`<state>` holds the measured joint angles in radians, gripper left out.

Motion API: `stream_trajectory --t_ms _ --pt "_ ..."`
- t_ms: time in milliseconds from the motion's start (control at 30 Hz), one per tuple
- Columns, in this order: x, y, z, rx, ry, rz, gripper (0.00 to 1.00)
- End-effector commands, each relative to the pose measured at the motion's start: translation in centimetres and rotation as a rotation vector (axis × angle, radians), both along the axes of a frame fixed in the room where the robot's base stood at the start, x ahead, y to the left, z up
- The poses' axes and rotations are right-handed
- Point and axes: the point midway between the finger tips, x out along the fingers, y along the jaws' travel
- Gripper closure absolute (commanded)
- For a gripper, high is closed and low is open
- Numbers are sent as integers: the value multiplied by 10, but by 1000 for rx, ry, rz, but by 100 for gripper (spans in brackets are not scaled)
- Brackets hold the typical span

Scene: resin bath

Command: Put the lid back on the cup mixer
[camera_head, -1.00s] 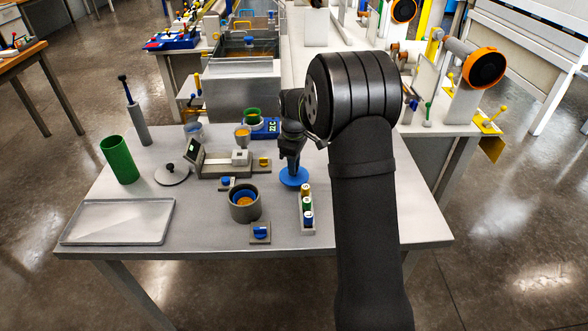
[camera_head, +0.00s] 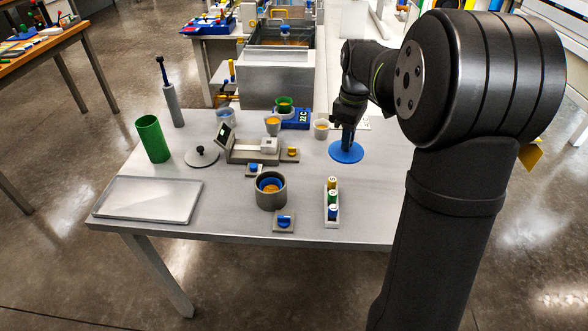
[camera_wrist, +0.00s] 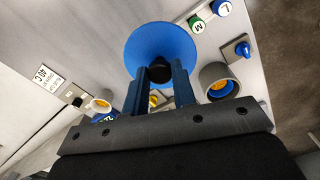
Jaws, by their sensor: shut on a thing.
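The blue disc-shaped lid (camera_head: 346,152) has a dark knob, and my gripper (camera_head: 349,128) is shut on that knob from above. In the wrist view the lid (camera_wrist: 160,38) shows beyond my fingers (camera_wrist: 160,88). Whether it touches the table cannot be told. The cup mixer (camera_head: 271,196) is an open grey cylinder at the table's front middle, left of and nearer than the lid. A blue cup with orange content is inside it. It also shows in the wrist view (camera_wrist: 230,75). A blue knob on a plate (camera_head: 284,221) is in front of it.
A rack of several colour-capped bottles (camera_head: 332,209) stands right of the mixer. A grey lid with black knob (camera_head: 202,157), a green cylinder (camera_head: 153,139) and a tray (camera_head: 148,200) are at left. A scale-like device (camera_head: 250,150) and cups are behind the mixer.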

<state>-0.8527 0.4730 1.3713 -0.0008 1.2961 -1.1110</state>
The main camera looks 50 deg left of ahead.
Motion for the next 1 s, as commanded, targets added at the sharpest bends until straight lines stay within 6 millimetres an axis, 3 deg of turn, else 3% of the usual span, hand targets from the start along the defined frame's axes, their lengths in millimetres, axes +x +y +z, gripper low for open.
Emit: stream_trajectory --t_ms 33,200,400,567,800,1000 --pt "-19 6 13 4 -4 8 99" --pt "-71 14 42 2 -3 5 99" --pt "-102 18 56 1 -3 1 99" --pt "-120 39 41 -2 -1 4 99" --pt "-153 83 8 -2 -1 4 99" --pt "-169 105 -9 0 -2 0 99"
